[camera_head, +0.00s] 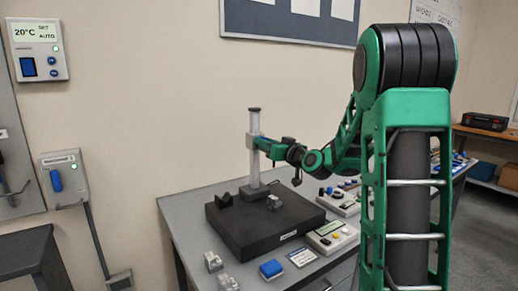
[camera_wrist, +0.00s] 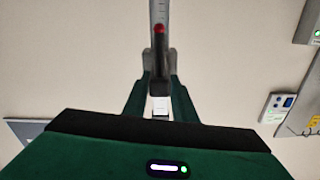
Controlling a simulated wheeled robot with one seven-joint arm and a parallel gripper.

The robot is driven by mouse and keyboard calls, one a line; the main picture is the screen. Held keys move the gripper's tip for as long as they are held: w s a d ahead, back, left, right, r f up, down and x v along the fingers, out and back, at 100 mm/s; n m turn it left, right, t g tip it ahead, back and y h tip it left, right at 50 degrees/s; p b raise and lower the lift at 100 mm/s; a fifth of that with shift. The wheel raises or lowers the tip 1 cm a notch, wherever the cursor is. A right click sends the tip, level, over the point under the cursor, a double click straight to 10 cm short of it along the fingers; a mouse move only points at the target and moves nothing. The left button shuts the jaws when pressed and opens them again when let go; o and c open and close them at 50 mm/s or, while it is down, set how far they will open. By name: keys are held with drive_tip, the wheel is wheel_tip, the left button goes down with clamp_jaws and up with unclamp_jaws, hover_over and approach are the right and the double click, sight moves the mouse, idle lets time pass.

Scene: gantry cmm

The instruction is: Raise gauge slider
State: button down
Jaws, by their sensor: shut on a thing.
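The height gauge stands on a black plate, with an upright silver column (camera_head: 254,160) and a dark foot (camera_head: 254,191). My green gripper (camera_head: 265,144) reaches in from the right at the upper half of the column. In the wrist view my gripper (camera_wrist: 160,82) has its two green fingers closed on the gauge slider (camera_wrist: 160,70), a dark piece with a red knob at its far end. The column with scale marks (camera_wrist: 159,12) shows just beyond the slider. My fingers partly hide the slider.
The black plate (camera_head: 240,236) lies on a grey table (camera_head: 190,230) and also carries small blocks. Wall control boxes (camera_head: 64,177) are at left. The air around the column top is clear.

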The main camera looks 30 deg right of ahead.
drive_tip(key=c, duration=1.5)
unclamp_jaws()
drive_tip(key=shift+o, duration=0.2)
drive_tip(key=s, duration=1)
drive_tip(key=shift+s+d, duration=0.35)
drive_tip(key=shift+f, duration=0.15)
